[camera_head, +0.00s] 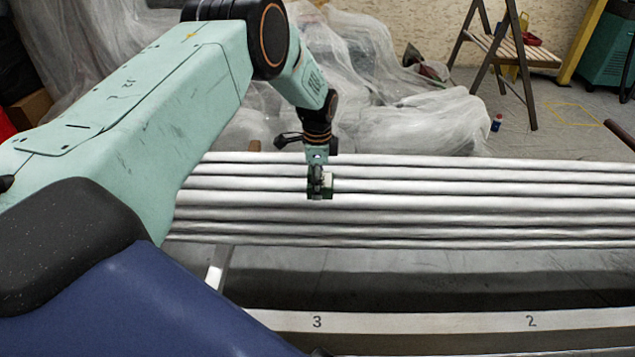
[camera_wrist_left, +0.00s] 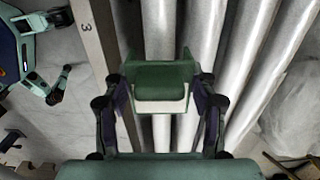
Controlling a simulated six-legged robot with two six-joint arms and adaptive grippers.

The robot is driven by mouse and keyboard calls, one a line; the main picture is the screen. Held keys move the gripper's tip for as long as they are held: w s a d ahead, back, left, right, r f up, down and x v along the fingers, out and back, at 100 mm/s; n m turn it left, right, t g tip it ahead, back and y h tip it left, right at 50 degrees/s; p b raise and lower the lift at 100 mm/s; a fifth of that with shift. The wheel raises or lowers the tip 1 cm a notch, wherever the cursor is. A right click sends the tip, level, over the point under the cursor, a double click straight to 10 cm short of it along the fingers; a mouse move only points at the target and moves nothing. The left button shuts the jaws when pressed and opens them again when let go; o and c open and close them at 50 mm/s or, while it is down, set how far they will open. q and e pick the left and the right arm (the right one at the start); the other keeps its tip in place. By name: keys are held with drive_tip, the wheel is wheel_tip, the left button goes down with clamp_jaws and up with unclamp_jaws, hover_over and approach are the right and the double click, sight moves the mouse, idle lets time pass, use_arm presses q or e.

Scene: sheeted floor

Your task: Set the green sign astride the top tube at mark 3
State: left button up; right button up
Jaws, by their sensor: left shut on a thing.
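My left gripper (camera_head: 319,180) reaches over a bundle of long grey tubes (camera_head: 450,203) and is shut on the green sign (camera_head: 329,188). In the left wrist view the sign (camera_wrist_left: 163,72) is a green bracket-like piece with a pale lower band, between the two dark fingers of the gripper (camera_wrist_left: 160,92). Tubes run beneath it; I cannot tell whether it touches one. In the head view the sign is roughly in line with mark 3 (camera_head: 317,321) on the front rail; the mark (camera_wrist_left: 87,28) also shows in the left wrist view.
A pale rail (camera_head: 420,321) with marks 3 and 2 (camera_head: 531,322) runs in front of the tubes. Crumpled clear plastic sheeting (camera_head: 400,110) lies behind them. A wooden stepladder (camera_head: 505,50) stands at the back right. The tubes right of the sign are clear.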

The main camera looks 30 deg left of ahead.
use_arm(q)
drive_tip(key=shift+r+p, duration=1.4)
drive_tip(key=shift+r, duration=0.55)
